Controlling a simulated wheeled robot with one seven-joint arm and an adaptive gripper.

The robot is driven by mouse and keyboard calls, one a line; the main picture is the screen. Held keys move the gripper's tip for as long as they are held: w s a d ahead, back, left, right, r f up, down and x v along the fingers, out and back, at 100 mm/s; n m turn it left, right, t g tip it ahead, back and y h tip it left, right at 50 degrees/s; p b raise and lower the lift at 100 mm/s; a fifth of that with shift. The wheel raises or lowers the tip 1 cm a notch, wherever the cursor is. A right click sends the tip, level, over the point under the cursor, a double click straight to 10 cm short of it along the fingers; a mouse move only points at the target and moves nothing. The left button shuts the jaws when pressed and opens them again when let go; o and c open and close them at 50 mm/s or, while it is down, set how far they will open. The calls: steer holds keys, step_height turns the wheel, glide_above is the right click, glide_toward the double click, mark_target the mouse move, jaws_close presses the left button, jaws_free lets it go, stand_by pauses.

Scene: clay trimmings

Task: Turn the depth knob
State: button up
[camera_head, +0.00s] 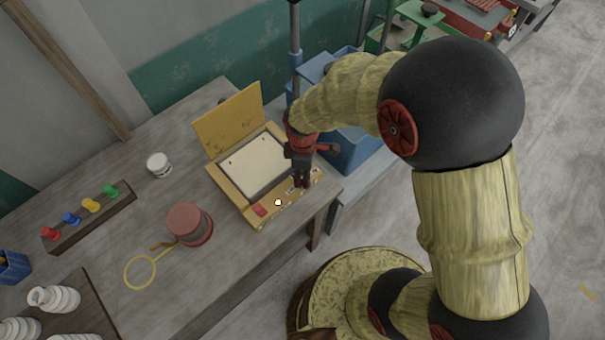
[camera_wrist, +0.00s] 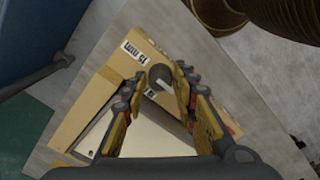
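A wooden box (camera_head: 222,182) with its lid (camera_head: 228,118) raised stands on the table, a pale panel (camera_head: 254,166) inside. In the wrist view, a dark round knob (camera_wrist: 160,77) with a white pointer mark sits on the box's front strip (camera_wrist: 118,62) beside a printed label (camera_wrist: 133,50) that seems to end in "mm". My gripper (camera_head: 301,184) is over the right part of this strip. In the wrist view my gripper (camera_wrist: 159,72) is open, one fingertip on each side of the knob, with small gaps showing. In the head view the gripper hides the knob.
A red patch (camera_head: 259,210) and a small white dot (camera_head: 278,202) show on the box's front strip. A red round pot (camera_head: 189,224), a yellow ring (camera_head: 140,272), a white jar (camera_head: 159,164) and a rack with coloured pegs (camera_head: 90,217) are left. Blue bins (camera_head: 358,150) stand behind my gripper.

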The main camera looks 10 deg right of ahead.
steer(key=c, duration=0.6)
jaws_close()
steer(key=shift+m, duration=0.4)
steer(key=m, duration=0.2)
steer(key=shift+m+p, duration=0.4)
steer(key=m, duration=0.3)
steer(key=shift+m+p, duration=0.3)
steer(key=shift+p, duration=0.05)
steer(key=m+p, duration=0.1)
steer(key=m, duration=0.9)
steer(key=shift+m, duration=0.4)
